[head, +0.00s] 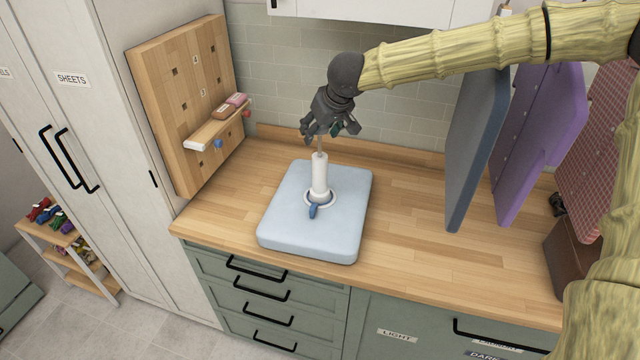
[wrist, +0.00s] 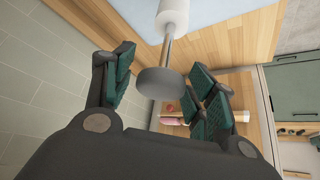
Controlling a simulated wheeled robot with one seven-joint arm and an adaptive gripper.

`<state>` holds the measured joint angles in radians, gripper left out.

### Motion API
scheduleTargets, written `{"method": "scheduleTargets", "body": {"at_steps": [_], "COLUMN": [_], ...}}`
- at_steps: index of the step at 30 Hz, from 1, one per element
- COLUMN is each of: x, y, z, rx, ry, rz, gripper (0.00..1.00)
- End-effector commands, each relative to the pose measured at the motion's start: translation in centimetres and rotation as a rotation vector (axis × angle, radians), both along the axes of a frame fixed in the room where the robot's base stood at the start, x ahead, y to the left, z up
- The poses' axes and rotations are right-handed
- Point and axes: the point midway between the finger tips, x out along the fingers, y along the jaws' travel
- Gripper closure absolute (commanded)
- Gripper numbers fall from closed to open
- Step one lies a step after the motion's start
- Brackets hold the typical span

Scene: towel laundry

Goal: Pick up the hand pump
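The hand pump (head: 319,177) is a white upright cylinder with a thin metal rod rising from its top. It stands on a light blue padded pack (head: 285,228), at a round white valve (head: 306,201) with a blue tab (head: 312,211). My gripper (head: 330,130) is open above the pump, over the rod's upper end, which it hides in the head view. In the wrist view, the pump's dark round knob (wrist: 160,83) shows between the spread fingers of my gripper (wrist: 165,92), apart from the finger pads. I cannot tell its exact depth.
A wooden pegboard (head: 180,105) with a small shelf (head: 215,127) stands to the left. Grey-blue (head: 476,145) and purple (head: 540,135) panels stand at the right. The tiled wall (head: 285,85) is behind. The wooden counter (head: 410,235) right of the pack is clear.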

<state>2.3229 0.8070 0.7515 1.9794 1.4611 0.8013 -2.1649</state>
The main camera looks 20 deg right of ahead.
Motion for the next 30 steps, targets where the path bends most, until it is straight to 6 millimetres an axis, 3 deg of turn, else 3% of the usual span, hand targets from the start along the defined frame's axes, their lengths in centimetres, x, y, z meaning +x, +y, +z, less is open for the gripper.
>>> {"method": "scheduleTargets", "body": {"at_steps": [1,8,20,30], "x": [0.0,0.0,0.0,0.1], "y": [0.0,0.0,0.0,0.0], "z": [0.0,0.0,0.2,2.2], "rx": [0.0,0.0,0.0,0.0], "ry": [0.0,0.0,-0.002,-0.003], "rz": [0.0,0.0,0.0,0.001], "gripper": [0.59,1.0,1.0,1.0]}}
